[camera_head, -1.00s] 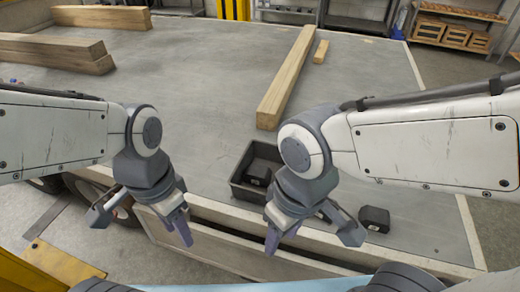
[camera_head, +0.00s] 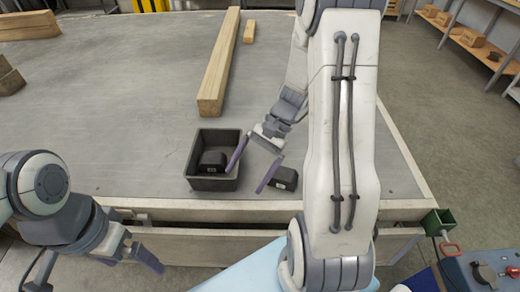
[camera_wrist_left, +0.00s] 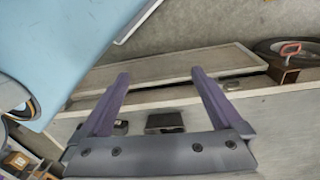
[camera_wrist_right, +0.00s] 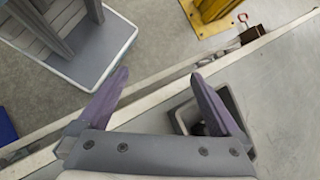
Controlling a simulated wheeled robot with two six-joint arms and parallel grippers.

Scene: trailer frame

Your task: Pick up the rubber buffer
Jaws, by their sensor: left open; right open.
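One black rubber buffer (camera_head: 284,178) lies on the grey trailer deck near its front edge. Another black block that looks the same (camera_head: 212,163) sits inside a dark open bin (camera_head: 202,184). My right gripper (camera_head: 252,165) is open and empty, its fingers pointing down between the bin and the loose buffer. In the right wrist view the bin (camera_wrist_right: 182,117) is partly hidden behind one finger. My left gripper (camera_head: 128,260) is open and empty, low in front of the deck edge. The left wrist view shows small dark objects (camera_wrist_left: 163,122) beyond its fingers.
A long wooden beam (camera_head: 219,65) and a short wood piece (camera_head: 249,32) lie behind the bin. The deck's raised front rail (camera_head: 200,208) runs before the grippers. A green box (camera_head: 438,222) stands at the right corner. The deck's left middle is clear.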

